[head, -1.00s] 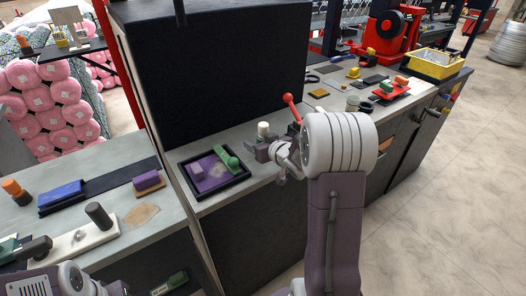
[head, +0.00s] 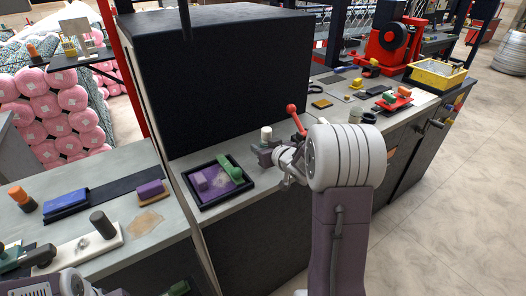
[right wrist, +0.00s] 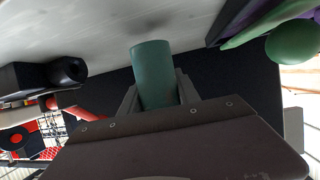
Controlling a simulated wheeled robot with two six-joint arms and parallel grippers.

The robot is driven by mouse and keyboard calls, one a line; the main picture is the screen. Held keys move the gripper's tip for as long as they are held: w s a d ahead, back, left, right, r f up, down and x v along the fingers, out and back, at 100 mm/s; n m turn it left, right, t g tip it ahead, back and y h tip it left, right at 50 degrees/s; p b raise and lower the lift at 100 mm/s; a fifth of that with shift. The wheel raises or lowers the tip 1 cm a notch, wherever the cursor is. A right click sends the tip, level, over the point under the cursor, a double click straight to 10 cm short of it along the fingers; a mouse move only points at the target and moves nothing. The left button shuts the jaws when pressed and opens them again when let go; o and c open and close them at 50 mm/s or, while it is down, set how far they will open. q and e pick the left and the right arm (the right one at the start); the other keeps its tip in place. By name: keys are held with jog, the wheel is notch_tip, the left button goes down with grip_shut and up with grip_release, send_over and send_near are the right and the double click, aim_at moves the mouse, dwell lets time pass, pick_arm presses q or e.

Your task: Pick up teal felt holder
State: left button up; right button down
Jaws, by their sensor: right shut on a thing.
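My right gripper (head: 265,155) is above the grey worktop, just right of a black tray. In the right wrist view, a teal cylinder, the teal felt holder (right wrist: 154,75), stands between the two fingers, and the gripper (right wrist: 158,95) is shut on it. The holder's far end points away from the palm. In the head view I cannot make the holder out clearly behind my gripper.
The black tray (head: 205,207) holds purple and green pieces. A white cylinder (head: 266,134) and a red-knobbed lever (head: 292,108) stand close beside my gripper. A tall black panel (head: 240,85) rises behind. A lower bench at left carries a blue block (head: 66,201) and a dark cylinder (head: 102,224).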

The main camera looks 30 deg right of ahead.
notch_tip(320, 180, up, 2)
jog(key=shift+r+p, duration=0.2)
jog(key=shift+p, duration=0.15)
jog(key=d+r+p, duration=0.5)
jog(key=d+r, duration=0.1)
jog(key=d, duration=0.5)
jog(key=shift+w+d+r+p, duration=0.15)
jog(key=shift+d+r+p, duration=0.05)
jog(key=shift+d+p, duration=0.2)
jog(key=shift+a, duration=0.1)
